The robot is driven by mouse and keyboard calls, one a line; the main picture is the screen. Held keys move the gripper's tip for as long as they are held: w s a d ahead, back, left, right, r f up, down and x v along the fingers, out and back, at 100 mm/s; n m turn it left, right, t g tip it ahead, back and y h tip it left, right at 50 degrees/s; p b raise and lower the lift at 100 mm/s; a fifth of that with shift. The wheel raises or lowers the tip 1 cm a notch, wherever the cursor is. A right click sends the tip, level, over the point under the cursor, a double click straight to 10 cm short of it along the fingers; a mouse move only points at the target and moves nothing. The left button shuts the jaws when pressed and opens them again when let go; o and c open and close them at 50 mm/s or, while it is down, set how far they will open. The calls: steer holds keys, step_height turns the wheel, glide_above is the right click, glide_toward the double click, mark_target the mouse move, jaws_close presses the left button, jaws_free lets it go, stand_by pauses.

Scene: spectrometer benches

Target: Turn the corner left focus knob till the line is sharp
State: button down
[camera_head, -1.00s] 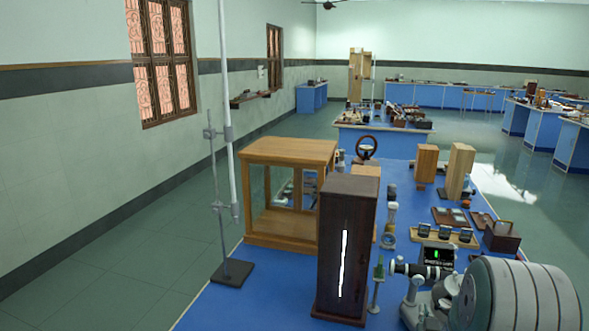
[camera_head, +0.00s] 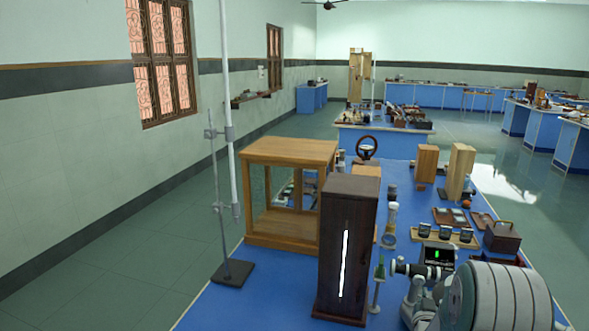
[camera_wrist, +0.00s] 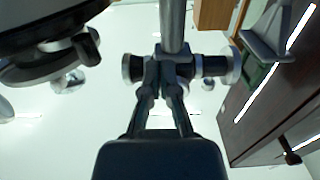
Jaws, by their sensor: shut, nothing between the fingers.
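The black spectrometer tube (camera_head: 408,268) lies near the front right of the blue bench in the head view. In the wrist view a horizontal dark tube (camera_wrist: 214,66) carries silver-rimmed round ends, one at left (camera_wrist: 130,68) and one at right. I cannot tell which round part is the corner left focus knob. My gripper (camera_wrist: 160,62) is shut and empty, its fingertips at the middle of the tube, below a grey rod (camera_wrist: 172,25). Contact cannot be told. A small screen (camera_head: 437,255) shows a short green line; its sharpness is too small to judge.
A tall dark wooden box (camera_head: 360,220) with a bright vertical slit stands left of the tube. A glass-sided wooden case (camera_head: 283,150) and a stand with a heavy base (camera_head: 232,272) are behind it. Wooden blocks and several small instruments crowd the bench at right.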

steer(key=shift+a, duration=0.15)
steer(key=shift+r, duration=0.4)
stand_by(0.7)
steer(key=shift+w+a, duration=0.15)
steer(key=shift+a, duration=0.35)
steer(key=shift+w+a, duration=0.15)
steer(key=shift+a, duration=0.35)
steer(key=shift+f, duration=0.15)
steer(key=shift+a+f, duration=0.15)
steer(key=shift+f, duration=0.1)
steer(key=v, duration=0.6)
steer(key=shift+r, duration=0.15)
